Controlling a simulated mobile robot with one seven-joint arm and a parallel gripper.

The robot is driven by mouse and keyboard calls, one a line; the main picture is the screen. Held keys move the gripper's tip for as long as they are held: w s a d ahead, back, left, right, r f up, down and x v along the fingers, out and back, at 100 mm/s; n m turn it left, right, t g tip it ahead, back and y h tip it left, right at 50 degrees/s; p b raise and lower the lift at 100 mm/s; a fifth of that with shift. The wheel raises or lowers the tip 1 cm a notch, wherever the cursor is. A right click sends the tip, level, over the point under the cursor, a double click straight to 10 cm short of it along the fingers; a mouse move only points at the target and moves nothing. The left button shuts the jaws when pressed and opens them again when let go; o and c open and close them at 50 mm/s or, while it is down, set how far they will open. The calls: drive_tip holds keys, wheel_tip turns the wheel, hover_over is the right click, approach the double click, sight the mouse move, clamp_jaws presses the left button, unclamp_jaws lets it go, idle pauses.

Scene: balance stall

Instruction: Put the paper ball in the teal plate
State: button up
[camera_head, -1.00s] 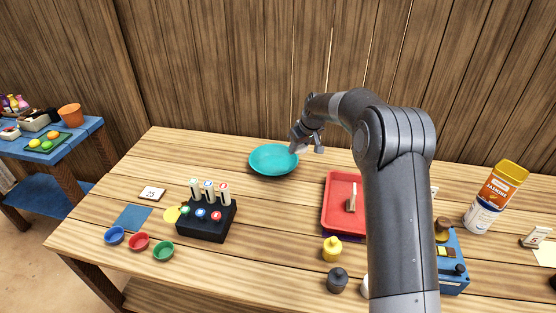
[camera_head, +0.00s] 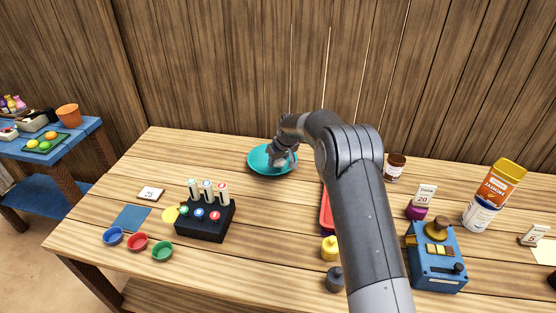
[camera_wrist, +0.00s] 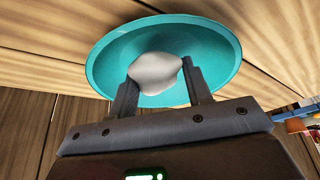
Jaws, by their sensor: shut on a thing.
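The teal plate (camera_head: 259,160) sits at the back middle of the wooden table, and it also fills the middle of the wrist view (camera_wrist: 215,52). My gripper (camera_head: 281,163) is over the plate in the head view. In the wrist view my gripper (camera_wrist: 158,90) is shut on the white paper ball (camera_wrist: 156,69), which shows between its fingertips against the plate's inside. I cannot tell whether the ball touches the plate. The ball is not clearly visible in the head view.
A black block with several markers (camera_head: 205,219) stands front left of the plate. A red tray (camera_head: 326,215) is partly hidden behind my arm. A blue device (camera_head: 437,262) and an orange-and-white canister (camera_head: 490,198) stand at right. The wooden wall is close behind the plate.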

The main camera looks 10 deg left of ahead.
drive_tip(key=shift+f, duration=0.55)
drive_tip(key=o, duration=1)
drive_tip(key=shift+c, duration=0.2)
